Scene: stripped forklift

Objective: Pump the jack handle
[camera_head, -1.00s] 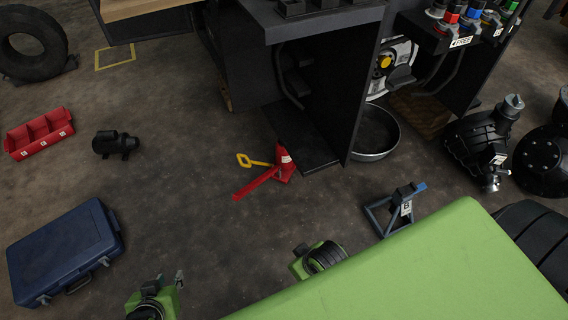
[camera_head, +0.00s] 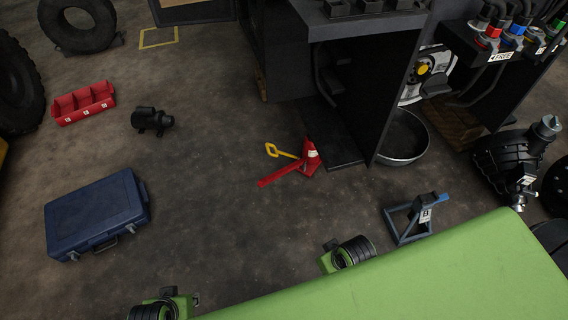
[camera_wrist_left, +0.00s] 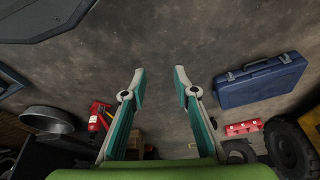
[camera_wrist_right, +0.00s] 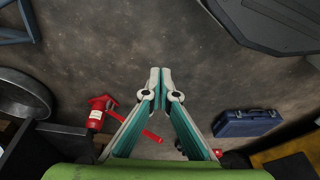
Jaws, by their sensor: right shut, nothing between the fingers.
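The red jack (camera_head: 312,160) stands on the floor beside the dark forklift body. Its red bar handle (camera_head: 278,176) points out to the lower left, and a yellow loop (camera_head: 281,151) sticks out behind it. The jack also shows at the left of the left wrist view (camera_wrist_left: 98,117) and the right wrist view (camera_wrist_right: 96,117). My left gripper (camera_wrist_left: 159,73) is open and empty over bare floor. My right gripper (camera_wrist_right: 160,72) is shut and empty, with its fingertips together. Both are apart from the jack. Their fingers are not clear in the head view.
A blue case (camera_head: 97,215), a red bin (camera_head: 83,103) and a black motor-like part (camera_head: 152,120) lie on the floor at left. A blue-grey stand (camera_head: 412,217) is at right, and a metal basin (camera_head: 404,138) is behind the jack. Floor left of the jack is clear.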

